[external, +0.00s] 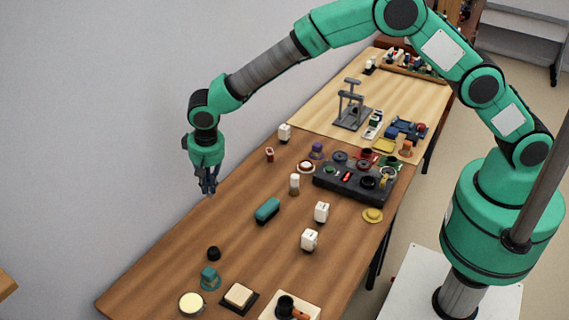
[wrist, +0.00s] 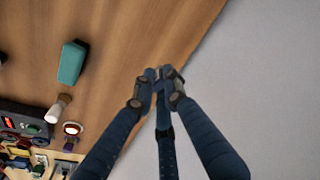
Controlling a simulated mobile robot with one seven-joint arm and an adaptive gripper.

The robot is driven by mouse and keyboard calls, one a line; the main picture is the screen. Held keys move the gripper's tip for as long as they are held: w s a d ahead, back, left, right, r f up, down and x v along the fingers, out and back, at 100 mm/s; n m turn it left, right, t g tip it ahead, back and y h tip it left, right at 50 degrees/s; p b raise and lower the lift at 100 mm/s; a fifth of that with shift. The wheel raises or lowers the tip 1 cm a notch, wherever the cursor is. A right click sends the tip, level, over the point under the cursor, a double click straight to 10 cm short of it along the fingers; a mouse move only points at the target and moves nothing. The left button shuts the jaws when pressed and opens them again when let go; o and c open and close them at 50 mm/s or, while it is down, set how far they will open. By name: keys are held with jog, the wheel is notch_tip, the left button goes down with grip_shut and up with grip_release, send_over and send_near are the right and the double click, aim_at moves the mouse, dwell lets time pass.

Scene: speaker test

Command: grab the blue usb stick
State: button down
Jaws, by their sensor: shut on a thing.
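My gripper (external: 208,190) hangs above the far left edge of the brown table, beside the grey wall. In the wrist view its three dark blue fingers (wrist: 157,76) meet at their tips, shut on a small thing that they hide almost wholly. I cannot make out its colour or shape. I see no blue usb stick that I can name for sure elsewhere on the table. A teal block (external: 267,210) lies on the table to the right of my gripper, apart from it; it also shows in the wrist view (wrist: 72,62).
A dark control box (external: 350,190) with knobs and a red display stands to the right. Two white blocks, one here (external: 310,240), and a white-topped bottle (external: 294,184) stand nearby. A black knob (external: 214,253) and several small things are at the front.

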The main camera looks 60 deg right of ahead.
jog(key=shift+r, duration=0.55)
jog(key=shift+d, duration=0.15)
